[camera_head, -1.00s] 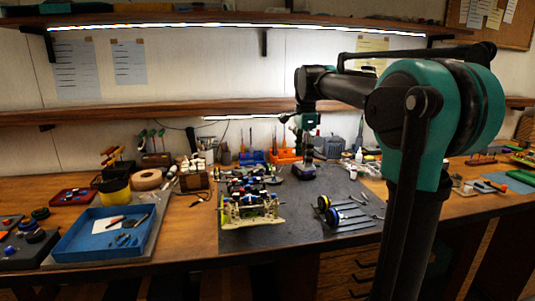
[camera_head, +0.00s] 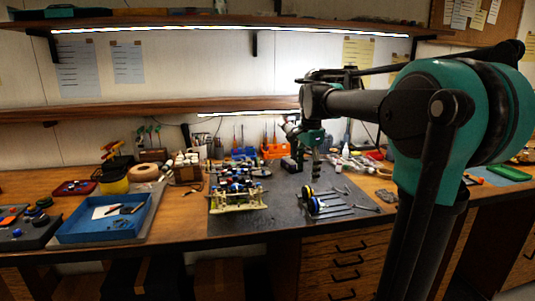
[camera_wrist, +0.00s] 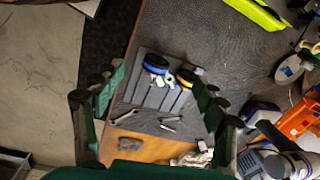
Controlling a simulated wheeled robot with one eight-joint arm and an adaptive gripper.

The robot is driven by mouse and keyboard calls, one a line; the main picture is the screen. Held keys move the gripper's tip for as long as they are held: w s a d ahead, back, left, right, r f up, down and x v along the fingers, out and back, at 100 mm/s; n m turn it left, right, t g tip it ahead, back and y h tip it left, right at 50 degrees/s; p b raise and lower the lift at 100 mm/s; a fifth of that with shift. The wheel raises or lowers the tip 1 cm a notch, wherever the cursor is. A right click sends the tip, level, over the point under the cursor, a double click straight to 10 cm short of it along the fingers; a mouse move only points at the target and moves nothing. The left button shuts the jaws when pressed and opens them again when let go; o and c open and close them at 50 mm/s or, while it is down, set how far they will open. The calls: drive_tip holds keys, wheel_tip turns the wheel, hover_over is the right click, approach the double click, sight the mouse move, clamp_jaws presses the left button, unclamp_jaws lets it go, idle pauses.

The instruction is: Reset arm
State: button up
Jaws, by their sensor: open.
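My gripper (camera_head: 307,167) hangs from my arm over the back right part of the dark work mat in the head view. In the wrist view, its two green and black fingers (camera_wrist: 155,85) are spread wide with nothing between them. It is raised above the bench. The arm's large green joint stands at the right of the head view. The racecar chassis (camera_head: 237,198) sits on the mat, left of the gripper. A grey slotted rack (camera_head: 340,205) with blue and yellow wheels lies to its right; the rack (camera_wrist: 155,98) shows beneath the fingers in the wrist view.
A blue tray (camera_head: 103,222) with small tools lies on the left of the wooden bench. Orange (camera_head: 277,151) and blue bins stand at the back, below a low shelf (camera_head: 150,112). Several tools and bottles crowd the rear. The mat's front part is mostly clear.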

drive_tip(key=s+d+f+n+t, duration=0.1)
drive_tip(key=s+d+f+n, duration=0.2)
drive_tip(key=s+f+n, duration=0.3)
drive_tip(key=s+d+f+n+t, duration=0.2)
drive_tip(key=s+f+n, duration=0.5)
drive_tip(key=s+f, duration=1)
wheel_tip(320, 180, down, 3)
drive_tip(key=shift+d+f+n, duration=0.2)
drive_tip(key=shift+d+n, duration=0.1)
drive_tip(key=shift+d, duration=0.1)
